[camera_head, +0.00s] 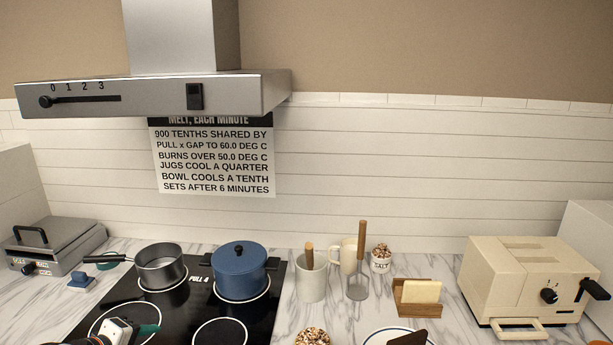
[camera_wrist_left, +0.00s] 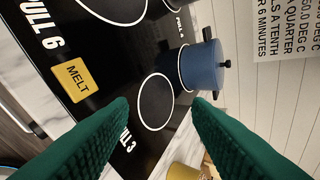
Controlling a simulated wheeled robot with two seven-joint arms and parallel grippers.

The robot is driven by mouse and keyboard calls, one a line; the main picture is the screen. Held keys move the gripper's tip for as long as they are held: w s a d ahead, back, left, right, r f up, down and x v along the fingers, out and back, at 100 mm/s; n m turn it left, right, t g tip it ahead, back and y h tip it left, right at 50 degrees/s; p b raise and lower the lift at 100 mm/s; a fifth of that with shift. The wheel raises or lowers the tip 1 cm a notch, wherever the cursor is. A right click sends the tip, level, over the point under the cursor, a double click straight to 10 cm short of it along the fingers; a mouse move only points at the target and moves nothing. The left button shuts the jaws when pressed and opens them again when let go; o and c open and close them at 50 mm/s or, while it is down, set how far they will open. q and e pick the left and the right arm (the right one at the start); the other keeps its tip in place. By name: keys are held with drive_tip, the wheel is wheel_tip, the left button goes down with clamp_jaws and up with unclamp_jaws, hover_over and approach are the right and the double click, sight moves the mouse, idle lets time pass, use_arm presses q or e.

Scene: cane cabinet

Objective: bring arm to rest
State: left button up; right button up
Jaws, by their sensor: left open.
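My left gripper (camera_head: 148,330) shows at the bottom left of the head view, a white and dark wrist with green fingertips, over the black hob (camera_head: 190,318). In the left wrist view its two green ribbed fingers (camera_wrist_left: 160,103) are spread wide with nothing between them. They point toward an empty ring of the hob and the blue lidded pot (camera_wrist_left: 202,66), apart from both as far as I can tell. My right gripper is in neither view.
A grey saucepan (camera_head: 160,267) stands on the hob's back left ring, left of the blue pot. A steel hood (camera_head: 165,95) hangs above. To the right are a utensil crock (camera_head: 311,280), a wooden holder (camera_head: 417,297) and a cream toaster (camera_head: 525,280). A grey press (camera_head: 55,245) stands left.

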use_arm(q)
drive_tip(key=s+d+f+m+g+y, duration=0.1)
drive_tip(key=s+d+f+m+g, duration=0.1)
drive_tip(key=s+d+f+m, duration=0.4)
drive_tip(key=s+d+f+m+g, duration=0.1)
drive_tip(key=s+d+f, duration=0.1)
drive_tip(key=s+f, duration=0.35)
drive_tip(key=s+d+f+m+g+y, duration=0.15)
drive_tip(key=s+m, duration=0.25)
drive_tip(key=s, duration=0.5)
drive_tip(key=s+d+m+g+y, duration=0.1)
drive_tip(key=s+d+m+g, duration=0.15)
drive_tip(key=s, duration=0.65)
wheel_tip(320, 180, down, 27)
drive_tip(key=s+m+g, duration=0.1)
drive_tip(key=s+a+f+g, duration=0.1)
drive_tip(key=s+a+f, duration=0.1)
drive_tip(key=s+f, duration=1.3)
drive_tip(key=shift+s+a+f, duration=0.25)
drive_tip(key=shift+s+a, duration=0.1)
drive_tip(key=shift+s, duration=0.3)
